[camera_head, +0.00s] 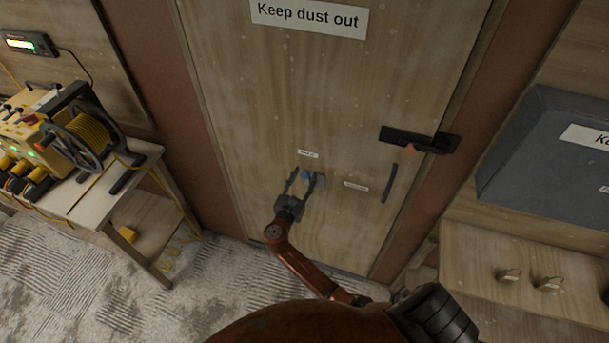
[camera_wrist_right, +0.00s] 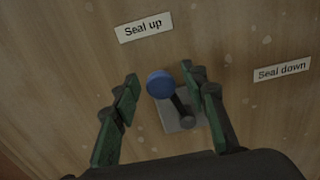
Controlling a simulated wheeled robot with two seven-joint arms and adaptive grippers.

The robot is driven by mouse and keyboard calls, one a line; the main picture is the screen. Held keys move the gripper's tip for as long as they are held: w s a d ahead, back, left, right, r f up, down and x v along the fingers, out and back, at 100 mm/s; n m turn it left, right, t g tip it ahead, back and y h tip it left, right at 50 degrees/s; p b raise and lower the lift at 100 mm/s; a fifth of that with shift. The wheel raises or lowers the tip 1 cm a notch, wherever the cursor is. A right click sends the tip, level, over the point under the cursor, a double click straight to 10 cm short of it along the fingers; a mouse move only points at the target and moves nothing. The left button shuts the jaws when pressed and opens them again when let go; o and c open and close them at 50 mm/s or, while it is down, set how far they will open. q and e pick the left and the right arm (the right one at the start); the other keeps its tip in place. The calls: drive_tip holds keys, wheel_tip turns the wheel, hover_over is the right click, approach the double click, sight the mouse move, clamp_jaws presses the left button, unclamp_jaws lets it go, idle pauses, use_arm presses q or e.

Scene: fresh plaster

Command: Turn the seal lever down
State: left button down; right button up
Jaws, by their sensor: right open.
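The seal lever has a blue knob (camera_head: 306,175) and sits low on a wooden door (camera_head: 350,80). In the right wrist view the knob (camera_wrist_right: 160,84) is on a short dark arm over a grey plate (camera_wrist_right: 172,122). The lever points toward the "Seal up" label (camera_wrist_right: 144,26); the "Seal down" label (camera_wrist_right: 282,69) is off to the right. My right gripper (camera_head: 303,179) is open, with its fingers on either side of the knob; it also shows in the right wrist view (camera_wrist_right: 160,76). Contact with the knob cannot be told. My left gripper is out of view.
A dark latch (camera_head: 420,139) and a dark handle (camera_head: 390,183) are on the door's right side. A table (camera_head: 105,200) with a yellow machine (camera_head: 70,135) stands at left. A grey box (camera_head: 545,150) and a wooden cabinet (camera_head: 520,255) are at right.

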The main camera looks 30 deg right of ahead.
drive_tip(key=shift+w+d, duration=0.3)
drive_tip(key=shift+d, duration=0.05)
clamp_jaws()
idle(0.3)
